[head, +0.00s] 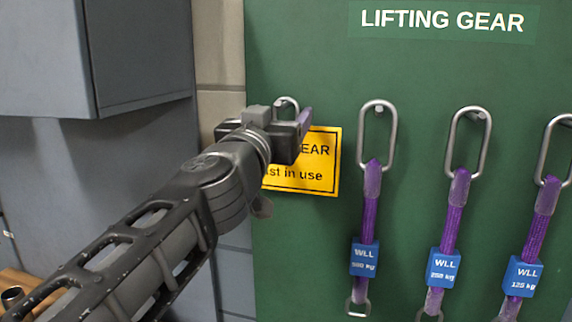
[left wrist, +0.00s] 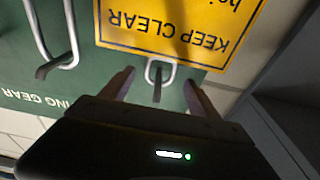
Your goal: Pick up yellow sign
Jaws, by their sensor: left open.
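The yellow sign (head: 318,172) hangs against the green board, its left part hidden behind my left gripper. In the left wrist view the sign (left wrist: 170,20) shows upside down with the words KEEP CLEAR. A metal ring or link (left wrist: 150,70) is at the sign's edge, around a dark peg (left wrist: 157,90). My left gripper (head: 298,122) is in front of the board at the sign's upper edge. Its open fingers (left wrist: 159,80) stand on either side of the ring, with no clear contact seen. My right gripper is not in view.
Several purple slings with blue WLL tags hang from pegs on the green board (head: 420,60); the closest sling (head: 369,205) is right of the sign. A grey cabinet (head: 150,50) stands at the left. A wooden surface (head: 20,280) shows at lower left.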

